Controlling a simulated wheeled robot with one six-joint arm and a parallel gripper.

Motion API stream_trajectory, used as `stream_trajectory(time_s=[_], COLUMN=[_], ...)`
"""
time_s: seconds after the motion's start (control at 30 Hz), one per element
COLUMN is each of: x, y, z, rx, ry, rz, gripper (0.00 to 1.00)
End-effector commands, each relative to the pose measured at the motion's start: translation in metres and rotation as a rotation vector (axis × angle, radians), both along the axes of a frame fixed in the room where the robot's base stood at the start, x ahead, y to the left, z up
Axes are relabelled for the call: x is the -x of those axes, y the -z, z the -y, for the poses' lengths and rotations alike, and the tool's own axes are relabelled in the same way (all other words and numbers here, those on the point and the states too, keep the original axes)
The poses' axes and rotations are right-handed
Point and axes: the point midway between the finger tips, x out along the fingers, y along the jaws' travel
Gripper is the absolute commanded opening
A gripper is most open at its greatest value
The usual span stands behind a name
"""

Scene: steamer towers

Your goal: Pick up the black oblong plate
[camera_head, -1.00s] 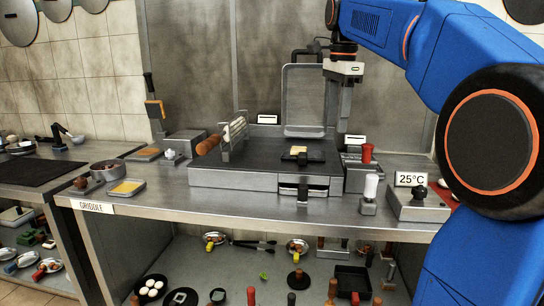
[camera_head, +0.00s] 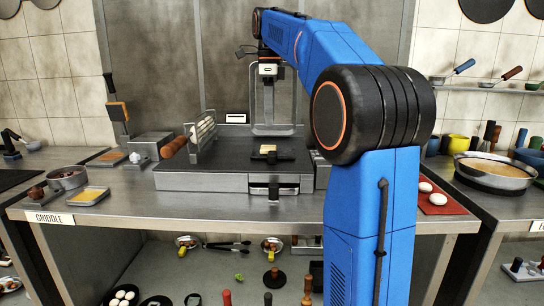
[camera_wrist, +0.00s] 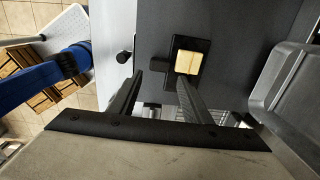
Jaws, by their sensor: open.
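A flat black oblong piece, which looks like the plate, lies on the dark griddle top (camera_head: 225,158). It bears a pale yellow block (camera_head: 268,149). In the wrist view this black plate (camera_wrist: 203,45) shows its dark rim around two yellow pieces side by side. A small black part sticks out from its left side. My gripper (camera_wrist: 160,85) is open and empty. Its two fingers point toward the plate, with the right fingertip near the yellow pieces in the picture. The height gap cannot be told. In the head view the fingers are hard to make out.
A rack of pale discs (camera_head: 203,133) stands at the griddle's left. A red board (camera_head: 440,207) with white round pieces lies to the right. Several utensils fill the lower shelf.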

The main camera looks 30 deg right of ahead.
Motion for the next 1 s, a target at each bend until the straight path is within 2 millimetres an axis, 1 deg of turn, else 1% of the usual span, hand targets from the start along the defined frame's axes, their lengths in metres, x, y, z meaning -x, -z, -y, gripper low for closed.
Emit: stream_trajectory(time_s=[0.03,0.1,0.23,0.33,0.53,0.8,0.9,1.0], x=[0.001,0.001,0.001,0.001,0.001,0.003,0.003,0.003], y=[0.010,0.022,0.041,0.050,0.060,0.095,0.104,0.107], z=[0.000,0.000,0.000,0.000,0.001,0.007,0.006,0.007], rx=[0.000,-0.001,0.000,0.000,-0.001,-0.001,0.000,0.001], ry=[0.000,0.000,0.000,-0.001,0.000,0.000,-0.001,-0.001], rz=[-0.002,-0.003,-0.002,0.000,-0.001,-0.001,-0.002,0.001], gripper=[0.45,0.45,0.45,0.45,0.45,0.45,0.45,0.45])
